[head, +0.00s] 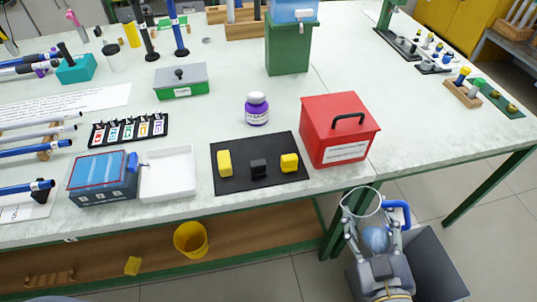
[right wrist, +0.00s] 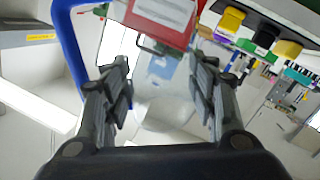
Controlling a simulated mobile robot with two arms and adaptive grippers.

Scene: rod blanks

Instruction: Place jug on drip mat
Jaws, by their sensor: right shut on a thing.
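The jug (head: 376,238) is clear, with a round pale rim and a blue handle (head: 400,210). My right gripper (head: 375,230) is shut on it, beyond the table's front edge, above the floor. In the right wrist view the clear jug body (right wrist: 165,105) lies between the fingers of my right gripper (right wrist: 160,75), and its blue handle (right wrist: 70,40) is at the left. A flat black mat (head: 238,152) lies on the table to the left, bearing two yellow blocks and a black one; I cannot tell whether it is the drip mat. My left gripper is not in view.
A red box (head: 340,130) with a black handle stands at the table's front edge, between the jug and the black mat. A purple-labelled bottle (head: 257,110) and a white tray (head: 167,172) are nearby.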

